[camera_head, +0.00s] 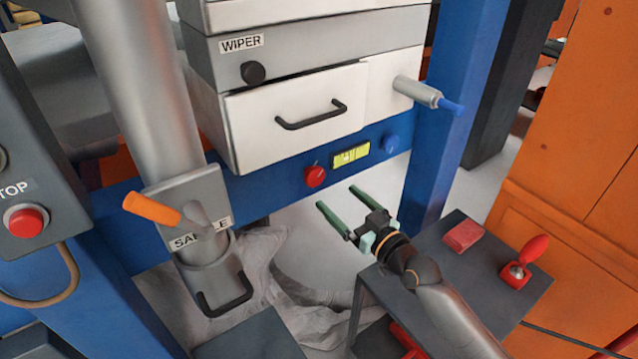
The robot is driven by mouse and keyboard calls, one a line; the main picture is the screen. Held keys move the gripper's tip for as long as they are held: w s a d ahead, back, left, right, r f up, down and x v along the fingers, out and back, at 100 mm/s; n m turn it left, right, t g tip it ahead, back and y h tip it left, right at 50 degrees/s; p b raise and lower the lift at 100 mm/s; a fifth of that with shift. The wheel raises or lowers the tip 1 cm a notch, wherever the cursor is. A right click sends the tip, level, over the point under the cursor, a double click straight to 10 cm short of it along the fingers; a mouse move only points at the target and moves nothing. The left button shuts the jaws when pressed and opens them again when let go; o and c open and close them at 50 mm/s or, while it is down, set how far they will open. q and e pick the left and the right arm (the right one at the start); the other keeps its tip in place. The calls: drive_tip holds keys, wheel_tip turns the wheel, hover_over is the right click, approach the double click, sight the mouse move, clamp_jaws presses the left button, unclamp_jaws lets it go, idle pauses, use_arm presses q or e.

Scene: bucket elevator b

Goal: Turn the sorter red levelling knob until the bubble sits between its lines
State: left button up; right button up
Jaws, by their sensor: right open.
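The red levelling knob (315,176) sits on the blue beam below the white drawer. Just right of it is a yellow-green bubble level (350,155); its bubble and lines are too small to read surely. A blue knob (390,143) is further right on the same beam. My right gripper (338,198) comes in from the lower right. Its two green fingers are spread apart and empty, below the level and to the lower right of the red knob, not touching it. My left gripper is not in view.
The white drawer (290,115) with a black handle is above the beam. A grey cylinder with blue tip (428,95) sticks out at right. A sample pipe with orange lever (150,210) stands left. A dark side table (450,265) holds red items under my right arm.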

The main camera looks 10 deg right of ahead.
sight(317, 178)
drive_tip(key=b+x, duration=0.1)
drive_tip(key=x, duration=0.6)
drive_tip(key=shift+w+f, duration=0.1)
drive_tip(key=shift+w, duration=0.05)
drive_tip(key=shift+w+a, duration=0.3)
drive_tip(key=shift+w, duration=0.3)
drive_tip(key=c, duration=1.3)
drive_tip(key=shift+c, duration=0.2)
drive_tip(key=shift+m, duration=0.3)
